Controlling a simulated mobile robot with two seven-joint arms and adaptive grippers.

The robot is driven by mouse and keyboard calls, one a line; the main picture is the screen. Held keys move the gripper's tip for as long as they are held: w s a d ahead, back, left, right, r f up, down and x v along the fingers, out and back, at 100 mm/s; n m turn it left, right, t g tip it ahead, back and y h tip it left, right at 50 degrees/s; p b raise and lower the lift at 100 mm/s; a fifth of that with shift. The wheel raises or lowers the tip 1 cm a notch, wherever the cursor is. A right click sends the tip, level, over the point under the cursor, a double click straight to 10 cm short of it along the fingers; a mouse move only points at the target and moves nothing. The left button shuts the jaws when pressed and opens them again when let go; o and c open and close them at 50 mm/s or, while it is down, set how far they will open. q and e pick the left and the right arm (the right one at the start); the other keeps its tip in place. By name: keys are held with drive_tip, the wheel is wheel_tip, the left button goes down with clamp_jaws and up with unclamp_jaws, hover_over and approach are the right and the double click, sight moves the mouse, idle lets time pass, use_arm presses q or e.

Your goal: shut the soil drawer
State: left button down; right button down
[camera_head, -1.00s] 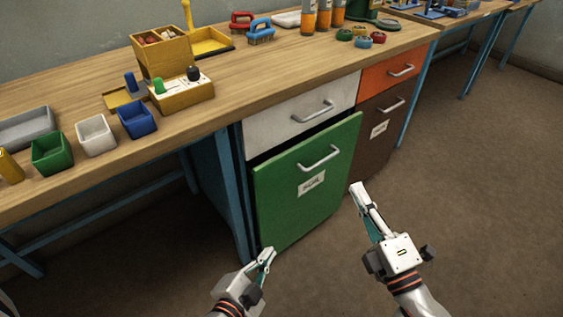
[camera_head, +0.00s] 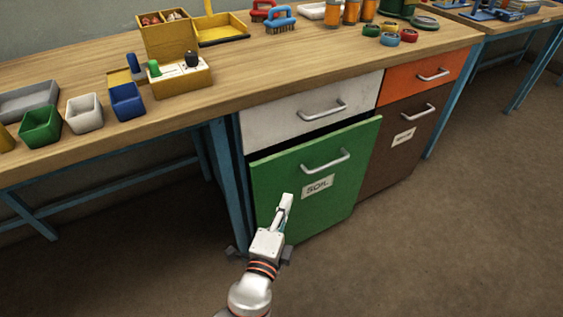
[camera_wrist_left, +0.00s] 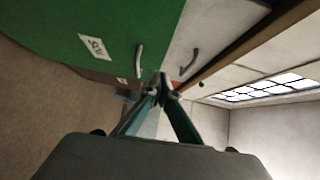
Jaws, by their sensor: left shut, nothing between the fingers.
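The soil drawer (camera_head: 270,186) is the big green front with a SOIL label (camera_head: 318,186) and a metal bar handle (camera_head: 326,162). It stands out a little from the cabinet, with a dark gap along its top edge. My left gripper (camera_head: 286,203) is shut and empty, in front of the lower left part of the green front, below the handle. I cannot tell if its tips touch the panel. In the left wrist view the shut fingertips (camera_wrist_left: 162,80) show beside the green front (camera_wrist_left: 105,18) and its handle (camera_wrist_left: 138,62). My right gripper is out of view.
A white drawer (camera_head: 270,121) sits above the green one. An orange drawer (camera_head: 400,82) and a brown front (camera_head: 388,155) are to the right. The wooden worktop (camera_head: 215,100) holds bins and tools. The floor in front (camera_head: 430,250) is clear.

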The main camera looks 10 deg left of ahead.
use_arm(q)
approach(292, 154)
drive_tip(key=w+d, duration=0.2)
drive_tip(key=d, duration=0.2)
drive_tip(key=w+a, duration=0.2)
drive_tip(key=w, duration=0.1)
drive_tip(key=shift+w+a, duration=0.3)
drive_tip(key=shift+w, duration=0.2)
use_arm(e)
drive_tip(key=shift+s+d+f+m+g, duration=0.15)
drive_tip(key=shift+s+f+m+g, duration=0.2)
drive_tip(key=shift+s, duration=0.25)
use_arm(q)
drive_tip(key=shift+w+a+f, duration=0.1)
